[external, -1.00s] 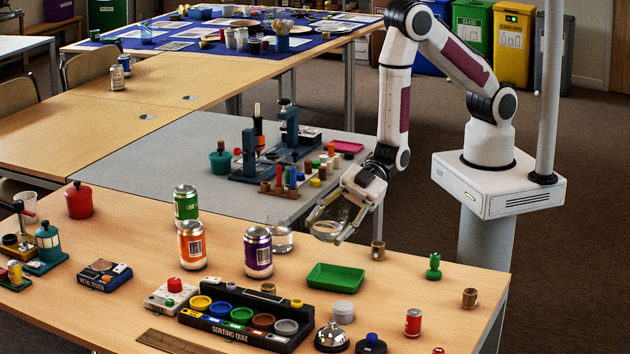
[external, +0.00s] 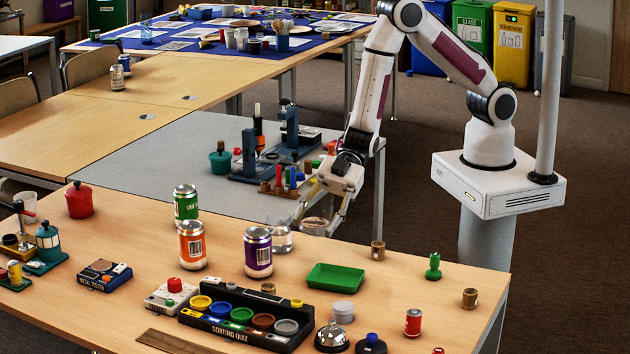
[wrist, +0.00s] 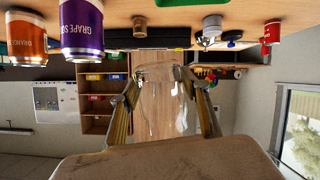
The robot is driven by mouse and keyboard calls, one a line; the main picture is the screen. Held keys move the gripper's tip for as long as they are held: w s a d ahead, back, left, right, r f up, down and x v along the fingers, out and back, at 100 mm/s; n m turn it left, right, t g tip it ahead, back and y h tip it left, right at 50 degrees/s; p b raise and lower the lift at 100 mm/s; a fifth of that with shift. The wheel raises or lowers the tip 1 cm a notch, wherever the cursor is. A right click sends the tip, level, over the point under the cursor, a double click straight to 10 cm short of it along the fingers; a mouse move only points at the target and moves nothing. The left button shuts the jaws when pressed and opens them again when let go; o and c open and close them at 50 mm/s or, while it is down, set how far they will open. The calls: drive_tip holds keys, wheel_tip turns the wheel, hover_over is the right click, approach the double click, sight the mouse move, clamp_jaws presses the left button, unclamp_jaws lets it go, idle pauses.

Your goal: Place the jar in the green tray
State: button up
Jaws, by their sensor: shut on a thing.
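My gripper (external: 322,212) is shut on a clear glass jar (external: 314,227), held at the table's far edge, left of and behind the green tray. In the wrist view the transparent jar (wrist: 165,98) sits between the two fingers. The green tray (external: 336,277) lies empty on the wooden table.
A purple can (external: 258,252) and an orange can (external: 192,245) stand left of the tray. The black sorting quiz rack (external: 245,318) is in front. A small brown jar (external: 378,250) and a green piece (external: 433,266) stand to the right.

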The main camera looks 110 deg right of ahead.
sight(334, 287)
drive_tip(key=shift+s+a+n+g+y, duration=0.1)
drive_tip(key=shift+a+n+g+y, duration=0.2)
drive_tip(key=shift+g+y, duration=0.1)
drive_tip(key=shift+s+a+f+n+g+y, duration=0.2)
drive_tip(key=shift+s+a+n+g+y, duration=0.3)
drive_tip(key=shift+g, duration=0.2)
drive_tip(key=s, duration=0.1)
drive_tip(key=s+a+f+g, duration=0.1)
drive_tip(key=shift+s+a+f+g+y, duration=0.1)
drive_tip(key=shift+s+f+g+y, duration=0.1)
drive_tip(key=shift+s+g+y, duration=0.15)
drive_tip(key=shift+f, duration=2.9)
drive_tip(key=shift+f, duration=2.1)
